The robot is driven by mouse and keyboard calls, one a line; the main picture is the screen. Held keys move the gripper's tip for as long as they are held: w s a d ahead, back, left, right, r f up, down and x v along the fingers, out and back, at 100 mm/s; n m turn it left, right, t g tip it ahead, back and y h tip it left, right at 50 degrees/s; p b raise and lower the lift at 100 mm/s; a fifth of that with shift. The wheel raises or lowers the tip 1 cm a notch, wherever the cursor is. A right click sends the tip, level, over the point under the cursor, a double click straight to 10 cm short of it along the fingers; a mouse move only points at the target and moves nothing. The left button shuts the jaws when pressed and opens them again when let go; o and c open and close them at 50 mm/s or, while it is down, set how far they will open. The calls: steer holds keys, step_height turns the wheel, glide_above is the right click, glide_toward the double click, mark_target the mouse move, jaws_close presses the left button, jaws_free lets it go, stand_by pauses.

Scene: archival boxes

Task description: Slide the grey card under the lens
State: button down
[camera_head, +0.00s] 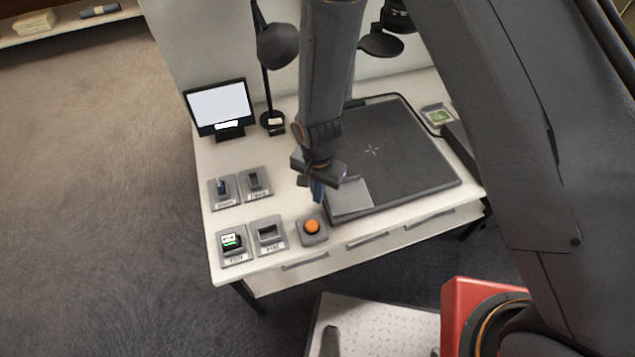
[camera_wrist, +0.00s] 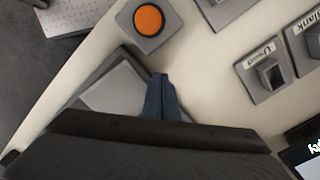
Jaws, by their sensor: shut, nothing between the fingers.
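A grey card (camera_head: 352,194) lies flat on the near left corner of the dark copy board (camera_head: 415,150). In the wrist view the card (camera_wrist: 112,92) lies just left of the fingers. My gripper (camera_head: 317,194) points down, shut and empty, beside the card's left edge. Its blue fingertips also show in the wrist view (camera_wrist: 161,84). I cannot tell whether they touch the card. A white cross (camera_head: 372,149) marks the board's middle, up and right of the card. A black camera-like part (camera_head: 398,14), perhaps holding the lens, shows at the top, partly cut off.
An orange button (camera_head: 312,226) stands near the table's front edge, beside several grey holders (camera_head: 268,234). A monitor (camera_head: 220,106) and a lamp (camera_head: 278,46) stand behind. A small green item (camera_head: 438,116) lies right of the board. The board's middle is bare.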

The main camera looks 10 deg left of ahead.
steer(key=w, duration=0.2)
steer(key=w+d, duration=0.1)
steer(key=shift+w+r+p, duration=0.1)
steer(key=shift+w+p, duration=0.25)
steer(key=shift+p, duration=0.05)
steer(key=shift+d, duration=0.1)
steer(key=shift+w+d+b, duration=0.25)
steer(key=shift+w+d, duration=0.05)
steer(key=shift+w, duration=0.65)
steer(key=shift+w+d+b, duration=0.2)
steer(key=shift+w+d, duration=0.05)
steer(key=shift+w, duration=0.7)
steer(key=shift+s, duration=0.15)
